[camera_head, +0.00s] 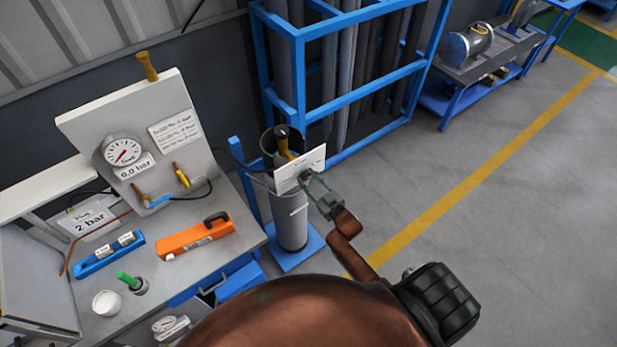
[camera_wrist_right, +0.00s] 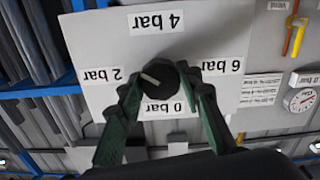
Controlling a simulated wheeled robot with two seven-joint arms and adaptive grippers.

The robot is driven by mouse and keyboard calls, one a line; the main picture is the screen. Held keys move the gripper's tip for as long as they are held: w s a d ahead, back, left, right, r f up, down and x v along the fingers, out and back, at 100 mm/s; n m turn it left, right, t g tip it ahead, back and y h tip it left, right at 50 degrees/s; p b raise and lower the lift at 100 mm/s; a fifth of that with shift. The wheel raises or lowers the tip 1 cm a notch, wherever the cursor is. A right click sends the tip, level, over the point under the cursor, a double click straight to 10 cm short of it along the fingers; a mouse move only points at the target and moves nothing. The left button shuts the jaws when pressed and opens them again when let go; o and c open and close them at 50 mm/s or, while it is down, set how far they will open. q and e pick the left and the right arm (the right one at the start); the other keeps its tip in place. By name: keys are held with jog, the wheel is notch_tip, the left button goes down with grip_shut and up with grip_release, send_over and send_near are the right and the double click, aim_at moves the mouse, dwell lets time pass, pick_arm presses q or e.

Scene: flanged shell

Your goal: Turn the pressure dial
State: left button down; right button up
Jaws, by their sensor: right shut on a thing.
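The pressure dial is a black round knob (camera_wrist_right: 166,82) on a white panel (camera_wrist_right: 215,32). In the right wrist view the panel carries upside-down labels for 0, 2, 4 and 6 bar. The knob's pale mark points left, roughly towards the 2 bar label (camera_wrist_right: 100,75). My right gripper (camera_wrist_right: 160,84) has its green fingers on both sides of the knob and is shut on it. In the head view the panel (camera_head: 312,161) stands above a grey cylinder, and my right gripper (camera_head: 308,180) hides the knob. My left gripper is not in view.
A gauge (camera_head: 122,151) with a 0.0 bar label (camera_head: 134,166) is on the upright board. An orange tool (camera_head: 195,238) and a blue holder (camera_head: 108,254) lie there. A blue rack (camera_head: 352,95) stands behind the panel. The floor at right is clear.

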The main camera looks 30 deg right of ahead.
jog(key=m+p, duration=0.1)
jog(key=m, duration=0.4)
jog(key=shift+m, duration=0.3)
jog(key=m, duration=0.5)
jog(key=shift+f, duration=0.15)
jog(key=shift+m, duration=0.3)
jog(key=o, duration=1.2)
jog(key=shift+c, duration=0.2)
jog(key=s, duration=1.2)
jog(key=shift+d, duration=0.45)
